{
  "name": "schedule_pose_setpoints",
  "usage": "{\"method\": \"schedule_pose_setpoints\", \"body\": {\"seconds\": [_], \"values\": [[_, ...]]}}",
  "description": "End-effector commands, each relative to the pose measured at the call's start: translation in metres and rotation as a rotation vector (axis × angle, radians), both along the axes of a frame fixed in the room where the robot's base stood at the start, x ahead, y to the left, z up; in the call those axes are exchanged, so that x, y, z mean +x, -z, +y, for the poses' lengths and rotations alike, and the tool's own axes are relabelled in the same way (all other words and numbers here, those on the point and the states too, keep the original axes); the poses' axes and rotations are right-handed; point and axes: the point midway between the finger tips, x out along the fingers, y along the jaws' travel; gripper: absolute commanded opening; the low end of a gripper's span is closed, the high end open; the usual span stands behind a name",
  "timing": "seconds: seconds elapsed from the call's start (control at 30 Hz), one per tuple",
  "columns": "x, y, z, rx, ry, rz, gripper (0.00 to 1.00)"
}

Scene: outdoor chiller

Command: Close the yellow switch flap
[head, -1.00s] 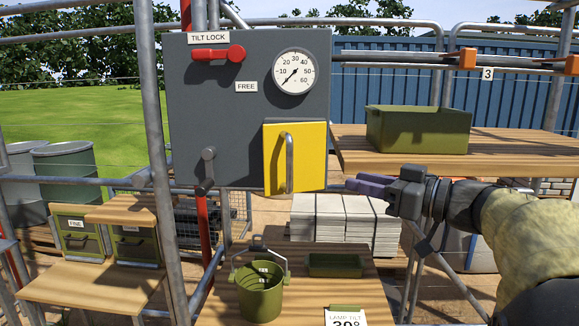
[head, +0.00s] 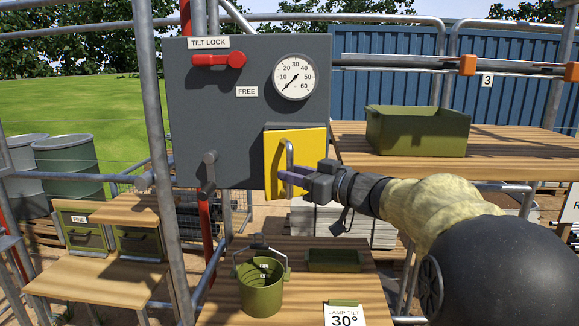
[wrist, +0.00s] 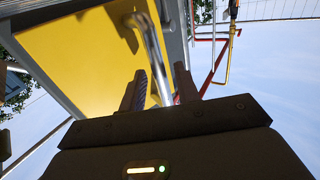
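The yellow switch flap (head: 273,165) is on the lower right of the grey box (head: 225,115), with an upright metal bar handle (head: 289,155). A thin grey strip shows along its top edge; how far it stands off the box is hard to tell. My gripper (head: 284,177) is at the handle's lower part, coming from the right. In the wrist view, the handle (wrist: 150,45) runs between my two fingers (wrist: 160,82), which are apart with a small gap on each side. The yellow flap (wrist: 85,50) fills the upper left there. The flap's lower right is hidden behind my gripper.
The box also carries a red tilt lock lever (head: 220,60), a round gauge (head: 294,77) and a grey crank (head: 209,170). A green bin (head: 418,130) stands on the right shelf (head: 480,165). A green bucket (head: 260,290) stands on the lower table. A scaffold pole (head: 155,130) rises at the left.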

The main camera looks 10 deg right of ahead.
Motion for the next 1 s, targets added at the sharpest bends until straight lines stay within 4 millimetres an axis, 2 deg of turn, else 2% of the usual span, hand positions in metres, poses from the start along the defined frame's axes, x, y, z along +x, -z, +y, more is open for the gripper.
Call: {"method": "schedule_pose_setpoints", "body": {"seconds": [0.2, 0.47, 0.63, 0.87, 1.0], "values": [[0.014, 0.0, 0.013, 0.001, -0.001, 0.001, 0.32], [0.014, 0.0, 0.014, 0.001, -0.002, 0.001, 0.32], [0.014, 0.0, 0.013, 0.001, -0.002, 0.001, 0.0], [0.014, 0.0, 0.013, 0.0, 0.001, 0.0, 0.0], [0.016, 0.0, 0.02, 0.001, 0.008, -0.002, 0.0]]}}
